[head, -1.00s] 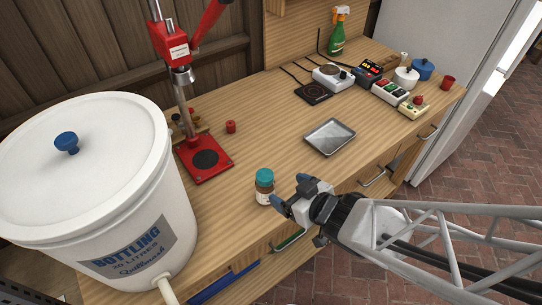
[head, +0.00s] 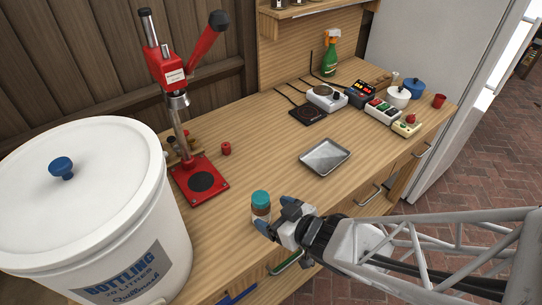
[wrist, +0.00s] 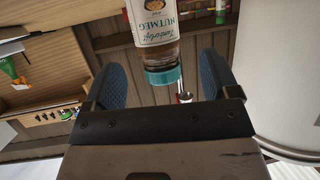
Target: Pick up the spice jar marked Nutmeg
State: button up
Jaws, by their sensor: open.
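The spice jar (head: 260,207) stands upright on the wooden bench near its front edge, with a teal lid and a pale label. In the wrist view the jar (wrist: 153,27) appears upside down, and its label reads Nutmeg. My gripper (head: 274,217) is open, just right of the jar in the head view. In the wrist view the jar shows between the two blue finger pads, its lid toward the palm. I cannot tell whether either finger touches it.
A white bottling bucket (head: 85,200) stands at the left, and a red bench capper (head: 200,180) behind the jar. A metal tray (head: 325,156) lies to the right. A small red object (head: 226,148) stands near the capper. Bench space around the jar is clear.

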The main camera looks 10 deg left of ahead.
aim_at(268, 209)
jog(key=shift+w+a+f, duration=0.1)
jog(key=shift+a, duration=0.1)
dwell(0.3)
jog(key=shift+x, duration=2.55)
jog(key=shift+w, duration=0.1)
jog(key=shift+c, duration=0.3)
jog(key=c, duration=1)
